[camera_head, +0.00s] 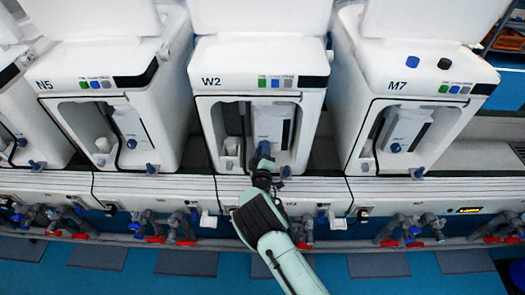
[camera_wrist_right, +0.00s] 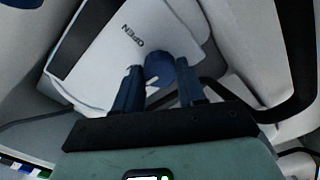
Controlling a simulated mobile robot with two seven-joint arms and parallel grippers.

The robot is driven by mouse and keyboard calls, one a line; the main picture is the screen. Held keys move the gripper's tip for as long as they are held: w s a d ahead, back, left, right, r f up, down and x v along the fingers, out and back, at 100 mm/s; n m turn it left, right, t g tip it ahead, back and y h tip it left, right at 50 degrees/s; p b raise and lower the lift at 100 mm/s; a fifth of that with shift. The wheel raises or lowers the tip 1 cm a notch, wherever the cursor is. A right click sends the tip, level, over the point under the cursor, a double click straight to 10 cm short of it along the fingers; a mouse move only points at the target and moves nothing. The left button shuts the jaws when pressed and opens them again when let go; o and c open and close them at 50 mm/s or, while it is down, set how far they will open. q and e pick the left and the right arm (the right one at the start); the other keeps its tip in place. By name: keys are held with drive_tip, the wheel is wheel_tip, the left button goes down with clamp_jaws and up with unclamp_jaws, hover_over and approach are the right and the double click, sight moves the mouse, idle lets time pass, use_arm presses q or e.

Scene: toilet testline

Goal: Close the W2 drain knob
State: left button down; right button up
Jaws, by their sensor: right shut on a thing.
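The W2 unit (camera_head: 258,80) stands in the middle of the head view, with its recess open at the front. My right gripper (camera_head: 266,142) reaches into this recess from below and covers part of the panel there. In the right wrist view my gripper (camera_wrist_right: 160,88) has its two dark blue fingers on either side of a round blue knob (camera_wrist_right: 173,74) and is shut on it. The knob sits on a white panel (camera_wrist_right: 105,65) marked OPEN. In the head view the gripper hides this knob. My left gripper is not in view.
The N5 unit (camera_head: 100,62) stands left and the M7 unit (camera_head: 412,68) right. A small blue knob (camera_head: 285,171) sits at W2's lower front edge. Pipes with red-handled valves (camera_head: 390,243) run below the ledge. The blue floor (camera_head: 120,280) in front is mostly clear.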

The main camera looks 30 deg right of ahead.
drive_tip(key=shift+n, duration=0.5)
drive_tip(key=o, duration=1.1)
drive_tip(key=shift+s+a, duration=0.1)
drive_tip(key=shift+s, duration=0.05)
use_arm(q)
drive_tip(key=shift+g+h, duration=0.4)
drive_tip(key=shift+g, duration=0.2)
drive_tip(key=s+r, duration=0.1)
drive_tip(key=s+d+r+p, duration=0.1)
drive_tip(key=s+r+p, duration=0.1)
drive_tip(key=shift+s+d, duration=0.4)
use_arm(e)
drive_tip(key=v, duration=1.3)
drive_tip(key=shift+a+f, duration=0.1)
